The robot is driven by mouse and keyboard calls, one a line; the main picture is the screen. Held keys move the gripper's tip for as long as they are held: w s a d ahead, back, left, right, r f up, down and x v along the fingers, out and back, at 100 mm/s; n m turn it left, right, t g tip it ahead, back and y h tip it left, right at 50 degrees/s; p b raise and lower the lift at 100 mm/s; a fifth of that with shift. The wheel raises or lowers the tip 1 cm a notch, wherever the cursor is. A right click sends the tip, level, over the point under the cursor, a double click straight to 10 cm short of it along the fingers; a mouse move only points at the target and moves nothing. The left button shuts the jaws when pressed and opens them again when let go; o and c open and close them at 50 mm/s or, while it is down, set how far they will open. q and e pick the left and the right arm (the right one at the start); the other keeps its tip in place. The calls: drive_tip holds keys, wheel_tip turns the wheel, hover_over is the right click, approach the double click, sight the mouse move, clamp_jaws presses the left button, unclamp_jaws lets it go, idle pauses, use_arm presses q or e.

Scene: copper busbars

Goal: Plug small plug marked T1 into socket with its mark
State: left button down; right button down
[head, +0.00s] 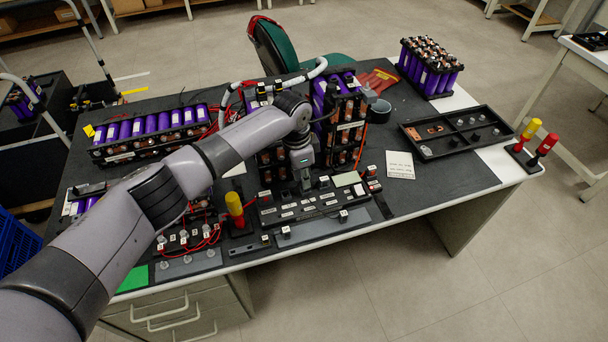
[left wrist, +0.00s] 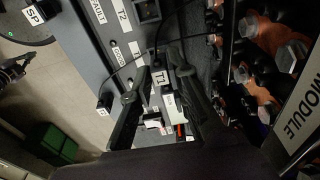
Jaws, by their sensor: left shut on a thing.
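The small plug marked T1 (left wrist: 158,77) shows its white label between the two fingers of my left gripper (left wrist: 158,88) in the left wrist view. The fingers are shut on it. In the head view my left gripper (head: 303,184) points down over the back edge of the black labelled panel (head: 330,211), and the plug itself cannot be made out there. A T2 label (left wrist: 122,15) on the panel stands near a black block in the left wrist view. I cannot make out a socket marked T1. My right gripper is not in view.
A tall purple battery module (head: 341,110) stands close behind my gripper. A yellow-and-red handle (head: 235,208) stands left of the panel. Thin cables cross near the fingers. Another small plug (head: 343,215) sits at the panel's front. A black parts tray (head: 458,154) lies to the right.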

use_arm(q)
drive_tip(key=shift+f+b, duration=0.4)
drive_tip(key=shift+f, duration=0.5)
drive_tip(key=c, duration=1.4)
unclamp_jaws()
drive_tip(key=shift+c, duration=0.2)
wheel_tip(320, 180, up, 6)
drive_tip(key=p, duration=0.6)
